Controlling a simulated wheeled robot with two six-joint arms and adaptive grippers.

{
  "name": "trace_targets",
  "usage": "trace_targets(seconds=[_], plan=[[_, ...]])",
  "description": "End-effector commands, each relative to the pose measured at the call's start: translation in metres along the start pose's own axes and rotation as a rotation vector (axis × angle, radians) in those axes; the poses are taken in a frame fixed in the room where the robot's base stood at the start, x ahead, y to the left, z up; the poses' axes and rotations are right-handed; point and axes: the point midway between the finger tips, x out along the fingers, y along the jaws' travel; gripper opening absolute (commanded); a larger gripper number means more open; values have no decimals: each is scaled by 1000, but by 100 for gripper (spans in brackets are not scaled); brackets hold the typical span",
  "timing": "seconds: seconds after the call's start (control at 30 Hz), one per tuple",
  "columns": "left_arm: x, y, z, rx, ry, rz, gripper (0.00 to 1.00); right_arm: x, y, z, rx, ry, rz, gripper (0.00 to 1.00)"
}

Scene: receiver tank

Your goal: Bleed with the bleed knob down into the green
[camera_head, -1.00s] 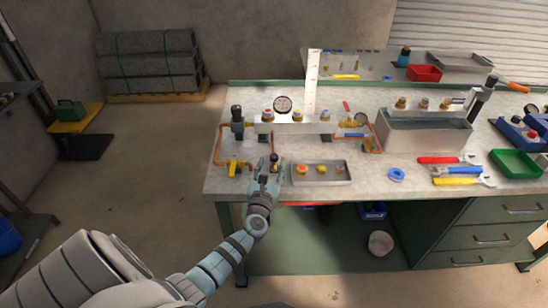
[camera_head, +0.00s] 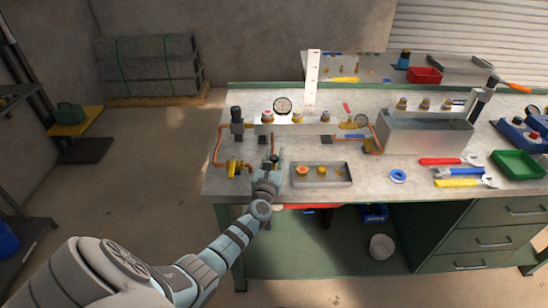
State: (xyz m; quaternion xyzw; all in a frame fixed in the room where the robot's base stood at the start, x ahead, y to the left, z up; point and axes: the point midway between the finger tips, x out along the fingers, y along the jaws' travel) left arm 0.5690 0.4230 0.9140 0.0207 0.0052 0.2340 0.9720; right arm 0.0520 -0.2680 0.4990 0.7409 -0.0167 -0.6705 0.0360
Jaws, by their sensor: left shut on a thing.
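My left gripper (camera_head: 269,168) reaches over the bench's front edge. It is shut on a small dark knob (camera_head: 274,158), seemingly the bleed knob, below the left part of the metal manifold (camera_head: 295,128). The fingers hide much of the knob. A round white-faced pressure gauge (camera_head: 283,105) stands upright behind the manifold; its needle and any green band are too small to read. My right gripper is not in view.
Copper pipe (camera_head: 217,146) and a yellow valve (camera_head: 233,167) lie left of my gripper. A grey tray (camera_head: 322,182) with brass fittings is close on its right. A blue ring (camera_head: 397,176), wrenches (camera_head: 452,171) and a green bin (camera_head: 515,165) lie farther right.

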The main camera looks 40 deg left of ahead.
Motion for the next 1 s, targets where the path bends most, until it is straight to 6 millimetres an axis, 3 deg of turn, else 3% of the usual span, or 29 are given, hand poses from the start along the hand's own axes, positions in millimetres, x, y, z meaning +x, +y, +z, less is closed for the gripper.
trace_targets(seconds=[0.47, 1.0], plan=[[0, -1, -1, 0, 8, 195, 0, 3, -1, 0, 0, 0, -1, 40], [0, 0, -3, 3, 21, 505, 0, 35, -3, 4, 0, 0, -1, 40]])
